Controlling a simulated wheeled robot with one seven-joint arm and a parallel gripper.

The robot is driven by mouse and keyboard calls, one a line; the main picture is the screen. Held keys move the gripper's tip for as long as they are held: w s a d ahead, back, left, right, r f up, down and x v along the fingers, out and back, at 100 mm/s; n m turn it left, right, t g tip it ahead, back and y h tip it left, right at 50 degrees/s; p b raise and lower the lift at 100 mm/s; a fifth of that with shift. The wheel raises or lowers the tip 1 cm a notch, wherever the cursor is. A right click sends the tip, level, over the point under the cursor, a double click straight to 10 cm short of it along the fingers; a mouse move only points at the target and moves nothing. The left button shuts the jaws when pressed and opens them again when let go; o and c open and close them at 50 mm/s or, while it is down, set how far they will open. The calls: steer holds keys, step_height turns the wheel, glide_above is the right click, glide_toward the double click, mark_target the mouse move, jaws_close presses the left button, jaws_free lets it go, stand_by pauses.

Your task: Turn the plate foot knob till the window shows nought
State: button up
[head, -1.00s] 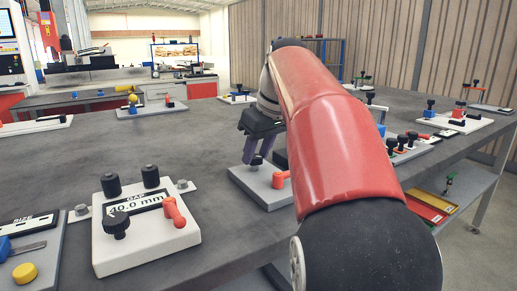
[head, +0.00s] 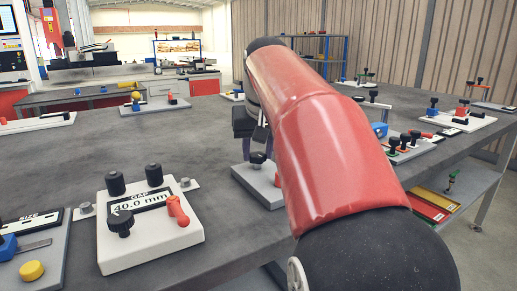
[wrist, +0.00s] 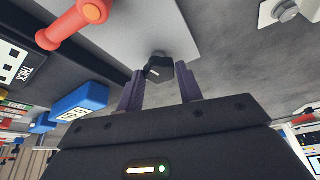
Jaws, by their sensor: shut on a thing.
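A black knob (wrist: 157,68) stands on a grey plate (wrist: 160,25) in the wrist view. My gripper (wrist: 160,72) has its two fingers on either side of this knob and is shut on it. In the head view my gripper (head: 257,150) is at the same knob (head: 258,157), on the grey plate (head: 262,188), and my red arm hides the plate's right side. A red lever (wrist: 75,22) is beside the knob in the wrist view. A white panel marked THICK (wrist: 14,64) is cut off at the left edge; I cannot read a value there.
A white block marked GAP (head: 150,237), whose window reads 40.0 mm, stands left of the grey plate. It carries black knobs and a red lever. A blue block (wrist: 82,102) is near the plate. Other fixtures (head: 465,125) stand at the right. The table's middle is clear.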

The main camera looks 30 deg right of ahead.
stand_by(0.3)
steer(key=o, duration=1)
steer(key=shift+r, duration=0.1)
steer(key=v, duration=0.7)
steer(key=shift+r, duration=0.25)
steer(key=shift+s+a, duration=0.1)
steer(key=shift+s, duration=0.05)
